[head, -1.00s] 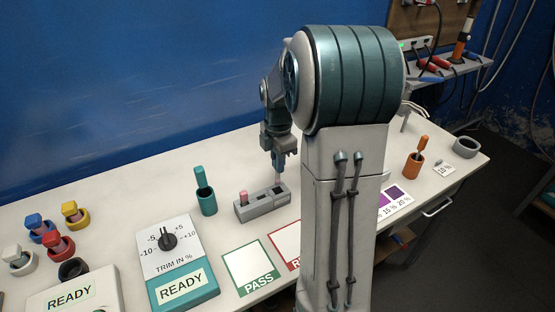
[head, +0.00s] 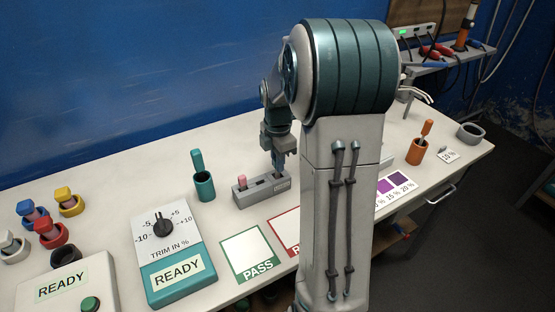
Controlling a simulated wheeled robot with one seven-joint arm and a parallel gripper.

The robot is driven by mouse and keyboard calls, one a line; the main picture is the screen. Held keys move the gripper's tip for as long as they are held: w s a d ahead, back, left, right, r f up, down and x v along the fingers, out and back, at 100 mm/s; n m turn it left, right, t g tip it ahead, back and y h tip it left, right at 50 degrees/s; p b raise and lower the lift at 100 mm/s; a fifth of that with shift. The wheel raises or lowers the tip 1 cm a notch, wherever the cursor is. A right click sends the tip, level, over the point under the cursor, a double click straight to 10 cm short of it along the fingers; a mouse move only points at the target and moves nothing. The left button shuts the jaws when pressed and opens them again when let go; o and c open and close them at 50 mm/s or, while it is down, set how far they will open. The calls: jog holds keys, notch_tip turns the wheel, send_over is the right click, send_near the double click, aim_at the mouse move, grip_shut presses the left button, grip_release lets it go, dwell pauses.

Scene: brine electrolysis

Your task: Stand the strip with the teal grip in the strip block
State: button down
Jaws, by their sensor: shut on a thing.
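The grey strip block (head: 253,196) stands on the bench in the head view. A piece with a pink top (head: 242,182) stands in its left end, and a dark opening shows in its top. My gripper (head: 279,163) is over the block's right part, pointing down and shut on a thin piece. This is likely the strip with the teal grip, but the fingers hide most of it and its colour is unclear. I cannot tell whether its lower end is inside a slot or just above the block.
A teal pot (head: 205,188) with a teal-handled tool stands left of the block. In front are the trim box (head: 170,245) and the PASS card (head: 247,252). An orange pot (head: 415,155) stands at right. My arm hides the bench's middle right.

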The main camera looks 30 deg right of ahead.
jog(key=c, duration=1.3)
grip_release()
jog(key=shift+c, duration=0.2)
notch_tip(320, 180, up, 14)
jog(key=shift+f, duration=0.1)
jog(key=s+a+f+m+t, duration=0.1)
jog(key=s+a+f+m, duration=0.2)
jog(key=s+a+m, duration=0.4)
jog(key=s+a+f+m+t, duration=0.2)
jog(key=s+a+m, duration=0.5)
jog(key=s+m, duration=0.4)
jog(key=shift+s+f+m, duration=0.3)
jog(key=shift+s+f, duration=0.2)
jog(key=shift+f, duration=0.05)
